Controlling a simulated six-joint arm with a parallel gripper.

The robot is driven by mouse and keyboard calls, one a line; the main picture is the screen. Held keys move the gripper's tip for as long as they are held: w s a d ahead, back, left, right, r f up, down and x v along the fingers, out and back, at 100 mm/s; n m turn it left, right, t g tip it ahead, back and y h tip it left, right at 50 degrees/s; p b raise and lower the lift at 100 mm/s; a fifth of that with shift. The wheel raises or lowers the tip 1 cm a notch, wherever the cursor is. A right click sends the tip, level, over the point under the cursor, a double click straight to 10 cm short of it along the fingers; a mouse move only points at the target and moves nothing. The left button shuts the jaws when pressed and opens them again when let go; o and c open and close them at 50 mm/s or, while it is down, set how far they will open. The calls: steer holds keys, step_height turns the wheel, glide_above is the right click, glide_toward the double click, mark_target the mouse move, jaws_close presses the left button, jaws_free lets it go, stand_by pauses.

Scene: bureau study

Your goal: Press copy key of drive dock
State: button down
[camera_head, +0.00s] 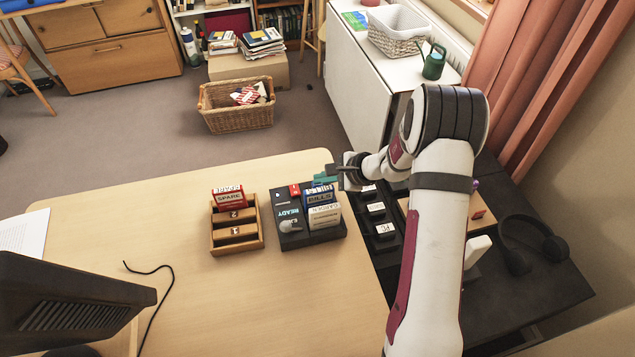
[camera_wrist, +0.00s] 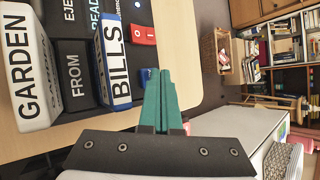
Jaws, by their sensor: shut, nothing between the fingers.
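The black drive dock (camera_head: 290,205) stands on the desk with a READY display and two drives in it. The blue BILLS drive (camera_head: 321,197) and the white GARDEN drive (camera_head: 324,216) stand upright; they also show in the wrist view as BILLS (camera_wrist: 117,60) and GARDEN (camera_wrist: 30,75). A red switch (camera_wrist: 143,36) is on the dock's top. A small blue part (camera_wrist: 147,75), perhaps the copy key, shows beside my fingers, partly hidden. My gripper (camera_head: 325,178) is shut and empty, its teal fingers (camera_wrist: 160,80) over the dock's far right corner; contact cannot be told.
A wooden rack (camera_head: 236,240) with a red SPARE drive (camera_head: 229,198) stands left of the dock. Black labelled units (camera_head: 380,230) stand close on the right, by my arm. A monitor (camera_head: 70,305) and cable are at front left. The desk's middle is clear.

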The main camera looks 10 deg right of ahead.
steer(key=shift+f, duration=0.2)
stand_by(0.4)
steer(key=shift+r, duration=1)
steer(key=shift+r, duration=2.5)
